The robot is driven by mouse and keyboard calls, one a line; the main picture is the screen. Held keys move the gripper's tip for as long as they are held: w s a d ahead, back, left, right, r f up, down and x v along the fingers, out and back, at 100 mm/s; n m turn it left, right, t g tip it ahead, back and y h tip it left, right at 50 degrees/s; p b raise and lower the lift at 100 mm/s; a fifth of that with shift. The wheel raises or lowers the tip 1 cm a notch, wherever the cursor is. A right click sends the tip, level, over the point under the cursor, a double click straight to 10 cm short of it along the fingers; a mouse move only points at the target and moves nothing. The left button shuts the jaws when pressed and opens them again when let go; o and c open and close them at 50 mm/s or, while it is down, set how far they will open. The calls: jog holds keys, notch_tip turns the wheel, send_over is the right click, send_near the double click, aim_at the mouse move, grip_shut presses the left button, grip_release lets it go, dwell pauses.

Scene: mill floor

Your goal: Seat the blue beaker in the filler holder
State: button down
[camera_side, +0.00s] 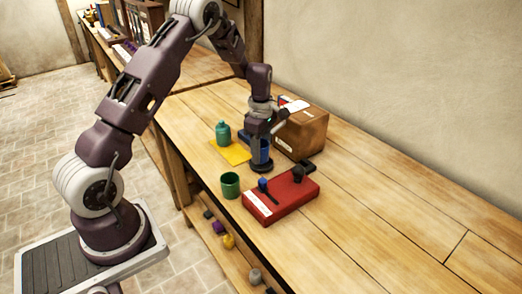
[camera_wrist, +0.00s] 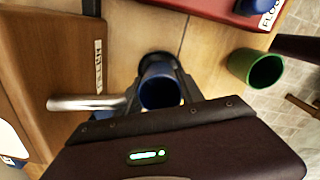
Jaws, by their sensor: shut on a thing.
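The blue beaker (camera_side: 264,151) is upright between the fingers of my gripper (camera_side: 260,146), which is shut on it. In the wrist view the beaker (camera_wrist: 161,88) shows its open mouth between the two dark fingers (camera_wrist: 160,94). A dark round base (camera_side: 261,167), which looks like the filler holder, is directly below the beaker on the bench. Its dark rim (camera_wrist: 157,58) shows just past the beaker in the wrist view. The fingers and beaker hide most of it, so I cannot tell whether the beaker's bottom is inside it or above it.
A red machine (camera_side: 282,196) and a green cup (camera_side: 230,185) stand nearer the front edge. A teal bottle (camera_side: 223,133) and yellow sheet (camera_side: 236,153) are left. A silver rod (camera_wrist: 84,103) is beside my gripper. The bench's right is clear.

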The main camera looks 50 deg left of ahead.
jog(key=shift+f, duration=0.7)
dwell(0.6)
jog(key=shift+r, duration=0.7)
jog(key=shift+f, duration=0.8)
dwell(0.4)
jog(key=c, duration=1)
grip_release()
jog(key=shift+r, duration=5.5)
